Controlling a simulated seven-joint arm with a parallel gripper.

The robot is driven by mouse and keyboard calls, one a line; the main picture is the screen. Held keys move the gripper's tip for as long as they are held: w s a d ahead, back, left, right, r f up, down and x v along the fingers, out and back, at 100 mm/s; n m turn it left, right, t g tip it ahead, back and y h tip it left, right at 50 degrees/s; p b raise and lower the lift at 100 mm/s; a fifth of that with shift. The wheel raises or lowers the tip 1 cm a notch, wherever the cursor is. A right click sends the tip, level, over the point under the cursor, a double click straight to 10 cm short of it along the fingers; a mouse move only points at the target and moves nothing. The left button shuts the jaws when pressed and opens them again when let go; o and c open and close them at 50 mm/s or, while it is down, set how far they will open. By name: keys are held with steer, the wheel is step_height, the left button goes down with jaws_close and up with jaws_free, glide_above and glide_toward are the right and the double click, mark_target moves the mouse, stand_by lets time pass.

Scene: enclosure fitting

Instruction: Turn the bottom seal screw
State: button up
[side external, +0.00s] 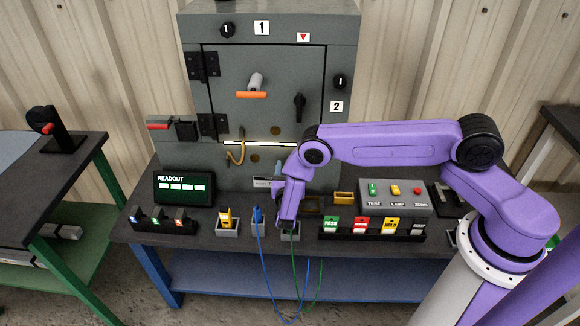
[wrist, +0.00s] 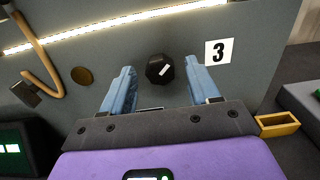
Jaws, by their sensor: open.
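The bottom seal screw (wrist: 160,68) is a black faceted knob with a white mark slanting up to the right, beside the "3" label (wrist: 218,51) on the cabinet front. In the wrist view my gripper (wrist: 159,72) is open, with one pale blue finger on each side of the screw. Gaps show between the screw and both fingers, so it is not gripped. In the side external view my gripper (side external: 277,168) is at the lower front of the grey cabinet (side external: 210,165) and the screw is hidden.
Screw "1" (side external: 228,30) and screw "2" (side external: 340,81) are higher on the cabinet. A lit strip (wrist: 110,25) runs above the bottom screw. A tan cable (wrist: 38,58) hangs left. A yellow bin (wrist: 277,125) and a readout box (side external: 184,188) stand on the bench.

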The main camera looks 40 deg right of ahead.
steer(key=shift+w+d, duration=0.45)
steer(key=c, duration=1)
steer(key=shift+c, duration=0.2)
steer(key=shift+m, duration=0.3)
steer(key=shift+s+m, duration=0.1)
steer(key=shift+m, duration=4)
